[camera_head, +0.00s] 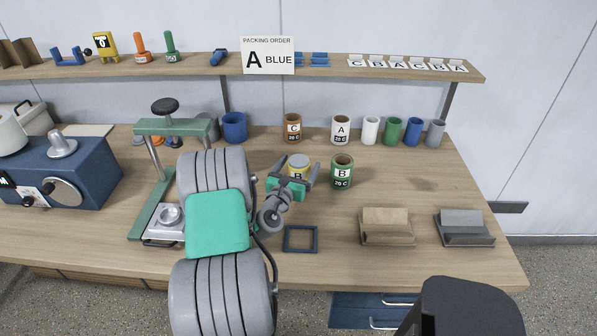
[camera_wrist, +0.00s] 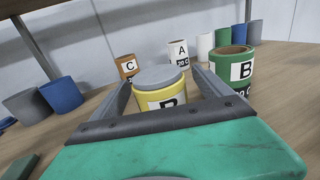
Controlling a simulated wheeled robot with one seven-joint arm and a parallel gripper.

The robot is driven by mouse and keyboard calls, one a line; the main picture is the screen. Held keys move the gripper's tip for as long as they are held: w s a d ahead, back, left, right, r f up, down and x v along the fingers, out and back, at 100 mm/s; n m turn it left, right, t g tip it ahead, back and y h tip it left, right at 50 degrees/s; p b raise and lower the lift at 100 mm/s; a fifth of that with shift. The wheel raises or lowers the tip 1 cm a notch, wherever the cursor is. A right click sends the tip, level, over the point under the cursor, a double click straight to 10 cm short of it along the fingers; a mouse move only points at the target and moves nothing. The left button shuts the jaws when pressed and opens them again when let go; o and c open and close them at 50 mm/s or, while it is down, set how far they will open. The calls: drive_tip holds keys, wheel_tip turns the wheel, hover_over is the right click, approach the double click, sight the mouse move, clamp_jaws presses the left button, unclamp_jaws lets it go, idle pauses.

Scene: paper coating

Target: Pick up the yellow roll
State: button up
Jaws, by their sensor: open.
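The yellow roll (camera_head: 299,161) stands upright on the bench, with a grey top and a white label with a B. In the wrist view the yellow roll (camera_wrist: 162,92) sits between the two fingers of my gripper (camera_wrist: 166,88). In the head view my gripper (camera_head: 298,172) has one finger on each side of the roll. The fingers are open, with a visible gap on the left side; on the right I cannot tell whether finger and roll touch. The roll's lower part is hidden behind my gripper.
A green roll (camera_head: 342,172) labelled B stands close to the right. Behind are an orange roll (camera_head: 292,128) labelled C and a white roll (camera_head: 340,130) labelled A. A dark square frame (camera_head: 300,239) lies in front. A press (camera_head: 153,185) stands left. Two holders (camera_head: 388,228) sit at right.

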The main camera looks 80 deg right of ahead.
drive_tip(key=shift+c, duration=0.4)
drive_tip(key=c, duration=1.5)
